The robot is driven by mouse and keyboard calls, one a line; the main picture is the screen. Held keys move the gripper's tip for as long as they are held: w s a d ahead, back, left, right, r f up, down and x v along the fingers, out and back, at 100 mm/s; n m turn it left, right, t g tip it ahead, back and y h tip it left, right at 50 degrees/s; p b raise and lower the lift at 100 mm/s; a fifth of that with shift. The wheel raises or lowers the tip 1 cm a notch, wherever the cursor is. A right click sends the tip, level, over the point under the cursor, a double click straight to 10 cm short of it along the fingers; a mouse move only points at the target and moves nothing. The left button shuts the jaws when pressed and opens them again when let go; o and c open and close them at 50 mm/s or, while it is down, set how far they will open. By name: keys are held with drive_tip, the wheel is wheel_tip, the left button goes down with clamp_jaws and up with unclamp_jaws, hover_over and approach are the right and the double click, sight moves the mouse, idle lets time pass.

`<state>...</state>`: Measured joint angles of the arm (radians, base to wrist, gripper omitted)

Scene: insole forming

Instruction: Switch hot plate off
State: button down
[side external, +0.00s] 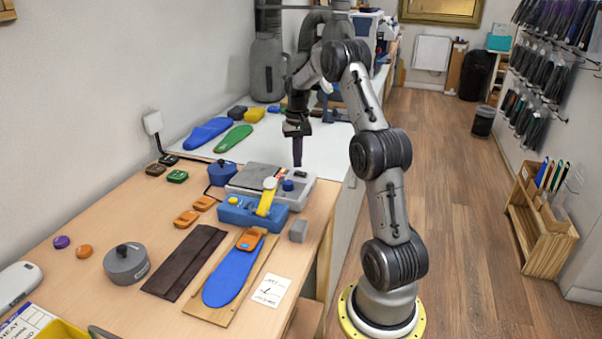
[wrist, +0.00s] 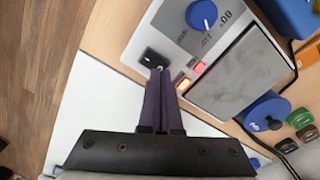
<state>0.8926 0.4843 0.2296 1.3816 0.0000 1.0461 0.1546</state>
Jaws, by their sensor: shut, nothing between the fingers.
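The hot plate (side external: 240,184) is a light grey box with a flat grey heating surface (wrist: 238,72). Its blue knob (wrist: 202,15) also shows in the side view (side external: 288,185). A black rocker switch (wrist: 150,58) sits at the corner of its panel, with a red light (wrist: 199,67) and an orange light (wrist: 183,85) glowing beside it. My gripper (side external: 297,164) points down with its purple fingers together and empty. In the wrist view the fingertips (wrist: 160,73) are right at the switch's edge; I cannot tell whether they touch.
A blue device with a yellow lever (side external: 266,197) stands in front of the hot plate. A blue lidded pot (side external: 222,173) stands at its left, also in the wrist view (wrist: 265,113). A blue insole (side external: 232,275) lies on a board nearer. The white worktop behind has free room.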

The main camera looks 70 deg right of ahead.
sight(298, 171)
drive_tip(key=shift+f, duration=1.05)
idle(0.9)
drive_tip(key=shift+r, duration=3.55)
